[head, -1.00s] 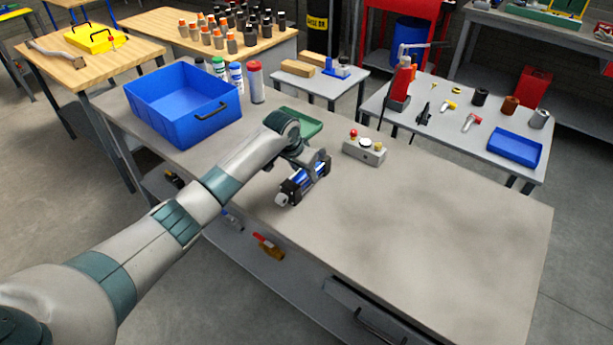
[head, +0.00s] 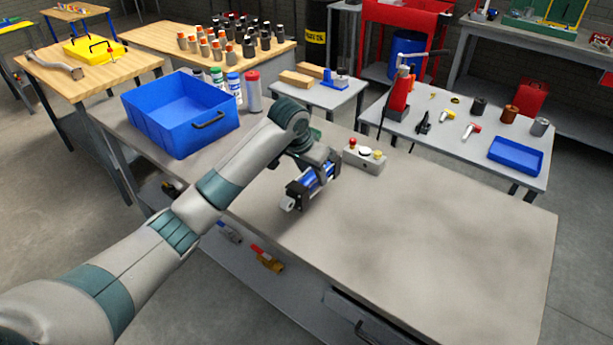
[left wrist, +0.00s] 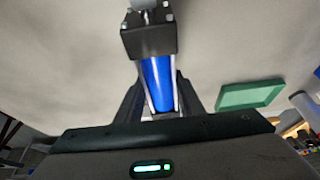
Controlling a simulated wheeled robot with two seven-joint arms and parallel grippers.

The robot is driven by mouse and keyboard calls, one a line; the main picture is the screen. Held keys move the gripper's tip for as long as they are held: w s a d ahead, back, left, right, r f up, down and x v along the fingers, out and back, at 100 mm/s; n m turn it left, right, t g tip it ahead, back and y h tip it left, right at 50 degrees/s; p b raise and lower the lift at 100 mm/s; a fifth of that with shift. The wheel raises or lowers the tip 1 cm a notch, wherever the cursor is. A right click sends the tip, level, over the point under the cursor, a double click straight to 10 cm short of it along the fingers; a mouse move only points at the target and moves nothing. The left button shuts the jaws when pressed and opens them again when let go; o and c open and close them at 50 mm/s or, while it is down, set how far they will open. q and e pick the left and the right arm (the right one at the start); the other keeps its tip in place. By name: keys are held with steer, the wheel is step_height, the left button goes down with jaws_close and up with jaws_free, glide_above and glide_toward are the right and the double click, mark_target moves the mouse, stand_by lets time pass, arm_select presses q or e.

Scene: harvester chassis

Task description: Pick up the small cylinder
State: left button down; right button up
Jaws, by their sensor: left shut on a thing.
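The small cylinder (head: 313,184) has a blue barrel with black end blocks and a light rod end. My left gripper (head: 318,176) is shut on its blue barrel, over the grey workbench. In the left wrist view the blue barrel (left wrist: 157,82) lies between the two dark fingers, with a black end block beyond them. The cylinder is tilted in the head view, its rod end toward the lower left. I cannot tell exactly how far it is above the bench top. My right gripper is not in view.
A blue bin (head: 172,128) stands at the bench's left end, with several bottles (head: 252,92) behind it. A button box (head: 364,157) sits right of the gripper. A green tray (left wrist: 250,94) lies close by. The bench's right part (head: 430,235) is clear.

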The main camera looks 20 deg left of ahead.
arm_select(q)
steer(key=s+d+r+b, duration=0.1)
steer(key=s+d+r, duration=0.3)
steer(key=shift+s+d+r, duration=0.15)
steer(key=shift+d, duration=0.2)
stand_by(0.5)
